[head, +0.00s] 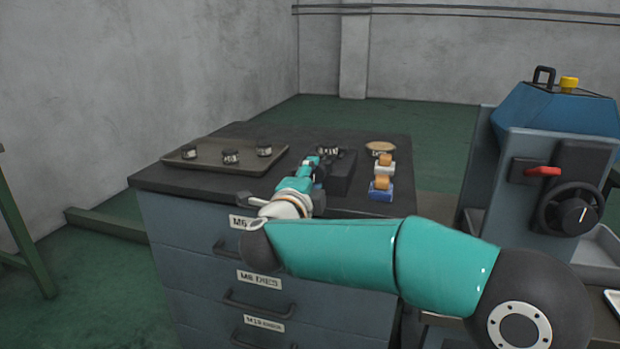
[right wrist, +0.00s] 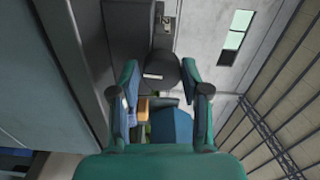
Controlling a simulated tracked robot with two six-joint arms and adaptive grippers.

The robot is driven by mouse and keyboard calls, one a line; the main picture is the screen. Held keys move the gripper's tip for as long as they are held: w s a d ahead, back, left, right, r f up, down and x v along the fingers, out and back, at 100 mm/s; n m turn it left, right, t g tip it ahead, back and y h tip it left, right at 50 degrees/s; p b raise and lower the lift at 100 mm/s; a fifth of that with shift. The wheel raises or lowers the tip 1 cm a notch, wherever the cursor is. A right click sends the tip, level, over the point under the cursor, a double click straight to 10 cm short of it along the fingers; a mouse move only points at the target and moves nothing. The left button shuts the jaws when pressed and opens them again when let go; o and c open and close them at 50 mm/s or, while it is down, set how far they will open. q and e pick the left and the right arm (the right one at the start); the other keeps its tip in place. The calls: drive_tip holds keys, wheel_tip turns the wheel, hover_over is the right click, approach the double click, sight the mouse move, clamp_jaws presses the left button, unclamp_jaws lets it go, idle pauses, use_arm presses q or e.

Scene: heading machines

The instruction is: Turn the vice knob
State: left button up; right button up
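A black round knob (head: 570,209) with a white line sits on the front of the blue-grey machine at the right of the head view. My right gripper (head: 314,162) is far to its left, over the cabinet top, beside a black labelled cylinder (head: 329,152) and a dark block (head: 341,178). In the right wrist view my right gripper (right wrist: 160,65) has its fingers apart. A black round thing (right wrist: 162,76) with a white mark shows between them; I cannot tell if they touch it. My left gripper is not in view.
A tray (head: 205,168) with black cylinders lies left on the cabinet top (head: 240,134). Blocks with wooden tops (head: 381,186) and a round wooden piece (head: 379,147) stand right of my gripper. A red lever (head: 543,171) is near the knob. My right arm crosses before the cabinet.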

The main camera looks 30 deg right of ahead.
drive_tip(key=o, duration=0.3)
drive_tip(key=v, duration=1.2)
drive_tip(key=shift+s+f, duration=0.1)
